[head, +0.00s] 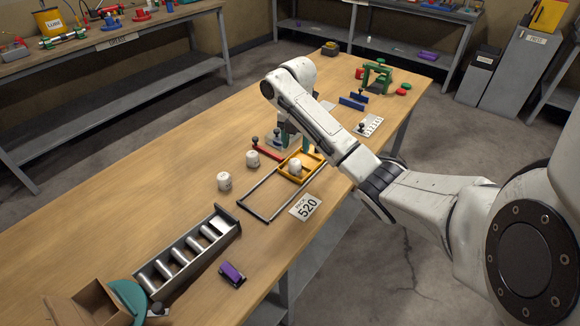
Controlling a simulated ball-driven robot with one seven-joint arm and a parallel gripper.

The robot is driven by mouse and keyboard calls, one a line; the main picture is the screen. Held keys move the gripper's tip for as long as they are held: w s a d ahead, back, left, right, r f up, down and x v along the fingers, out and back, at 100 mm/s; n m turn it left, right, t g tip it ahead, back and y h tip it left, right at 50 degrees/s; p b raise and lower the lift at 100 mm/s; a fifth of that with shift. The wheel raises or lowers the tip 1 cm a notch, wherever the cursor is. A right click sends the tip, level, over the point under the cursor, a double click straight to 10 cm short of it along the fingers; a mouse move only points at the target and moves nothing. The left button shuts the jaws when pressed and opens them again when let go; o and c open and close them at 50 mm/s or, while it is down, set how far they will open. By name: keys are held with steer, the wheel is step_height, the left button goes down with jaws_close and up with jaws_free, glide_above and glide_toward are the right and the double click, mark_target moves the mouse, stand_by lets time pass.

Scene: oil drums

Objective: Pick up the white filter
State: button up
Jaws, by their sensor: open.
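I cannot tell which one the task means. My gripper (284,148) points down just behind the yellow tray, right of the second filter. It is open, and its fingertips are small and partly hidden among nearby things.
A grey rack of metal cylinders (185,255), a purple block (232,274) and a cardboard box (88,303) are nearer. A green clamp (377,76) stands far right. The bench's left side is clear.

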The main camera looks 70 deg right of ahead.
mark_target(295, 161)
steer(key=shift+w+f+p, duration=0.1)
steer(key=shift+f+p, duration=0.75)
steer(key=shift+f, duration=3.4)
steer(key=c, duration=0.9)
steer(key=shift+o, duration=0.2)
steer(key=shift+r, duration=0.1)
